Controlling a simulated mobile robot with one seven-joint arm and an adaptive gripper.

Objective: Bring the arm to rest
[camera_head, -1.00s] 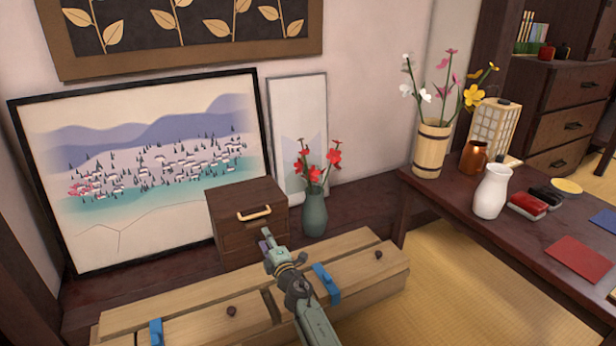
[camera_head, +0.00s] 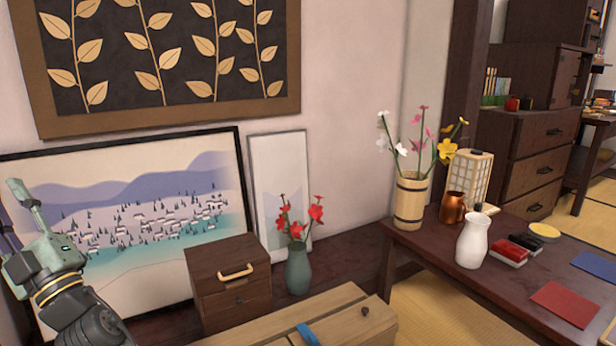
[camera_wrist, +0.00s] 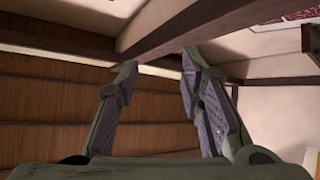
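My gripper (camera_head: 14,212) is at the left edge of the head view, raised and pointing up in front of the landscape picture (camera_head: 150,205). In the wrist view my gripper (camera_wrist: 158,72) shows two fingers with purple-grey pads standing apart. Nothing is between them. The wrist view looks up at a slatted wooden ceiling (camera_wrist: 60,95) and dark beams. Part of the gripper is cut off by the left edge of the head view.
A small drawer box (camera_head: 232,295) and a green vase (camera_head: 298,270) with red flowers stand behind a wooden chest (camera_head: 350,325). A dark table (camera_head: 410,240) at right holds a white vase (camera_head: 472,243) and a bucket (camera_head: 410,200) of flowers. Air above the chest is clear.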

